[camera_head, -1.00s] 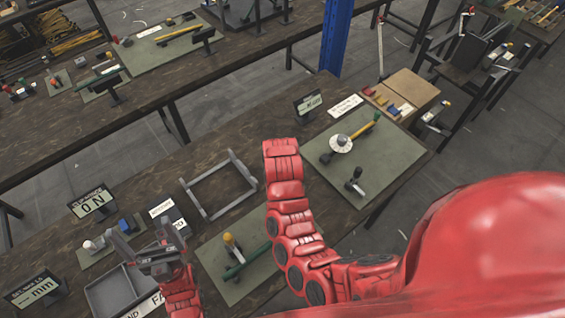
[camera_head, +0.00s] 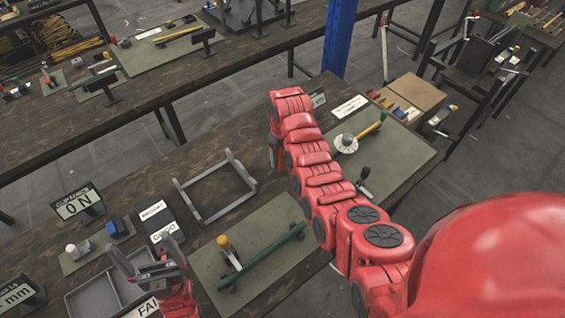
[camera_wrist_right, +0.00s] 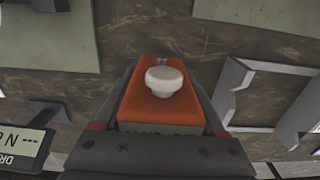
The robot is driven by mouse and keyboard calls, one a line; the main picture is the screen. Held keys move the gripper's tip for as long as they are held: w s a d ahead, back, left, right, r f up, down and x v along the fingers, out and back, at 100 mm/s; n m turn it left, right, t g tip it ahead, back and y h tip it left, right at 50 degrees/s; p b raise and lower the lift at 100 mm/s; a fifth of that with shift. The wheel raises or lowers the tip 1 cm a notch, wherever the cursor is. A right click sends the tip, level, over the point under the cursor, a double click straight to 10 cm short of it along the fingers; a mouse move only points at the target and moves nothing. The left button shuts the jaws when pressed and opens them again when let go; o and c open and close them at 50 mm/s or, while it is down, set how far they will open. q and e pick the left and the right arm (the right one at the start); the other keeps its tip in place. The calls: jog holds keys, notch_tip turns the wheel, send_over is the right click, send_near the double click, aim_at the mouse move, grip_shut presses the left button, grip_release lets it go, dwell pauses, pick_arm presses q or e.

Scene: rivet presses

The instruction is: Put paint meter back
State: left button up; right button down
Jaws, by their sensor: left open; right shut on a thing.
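An orange block with a white round knob, which I take for the paint meter (camera_wrist_right: 163,100), sits between the fingers of my right gripper (camera_wrist_right: 165,118) in the right wrist view. That gripper is shut on it, above the dark wooden bench (camera_wrist_right: 150,30). My left gripper (camera_head: 148,258) is open and empty, above the grey tray (camera_head: 88,290) at the bench's front left.
The grey frame (camera_head: 187,203) lies left of my right gripper. Green mats hold a green-handled tool (camera_head: 262,257) and a yellow-handled tool (camera_head: 370,130). Another display (camera_wrist_right: 22,146) shows in the wrist view. Bare bench lies behind the frame.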

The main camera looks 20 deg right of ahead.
aim_at(282, 149)
jog(key=shift+w+p, duration=0.15)
jog(key=shift+p, duration=0.15)
notch_tip(282, 149, down, 3)
jog(key=shift+r+p, duration=0.15)
jog(key=shift+p, duration=0.65)
jog(key=shift+f, duration=0.55)
grip_release()
jog(key=shift+r, duration=0.25)
jog(key=shift+w+r, duration=0.1)
jog(key=shift+r, duration=0.3)
notch_tip(282, 149, up, 6)
jog(key=shift+r+b, duration=0.1)
jog(key=shift+b, duration=0.85)
jog(key=r+p, duration=0.2)
jog(key=r, duration=0.3)
jog(key=shift+s+p, duration=0.2)
jog(key=shift+p, duration=0.2)
jog(key=shift+w+f, duration=0.1)
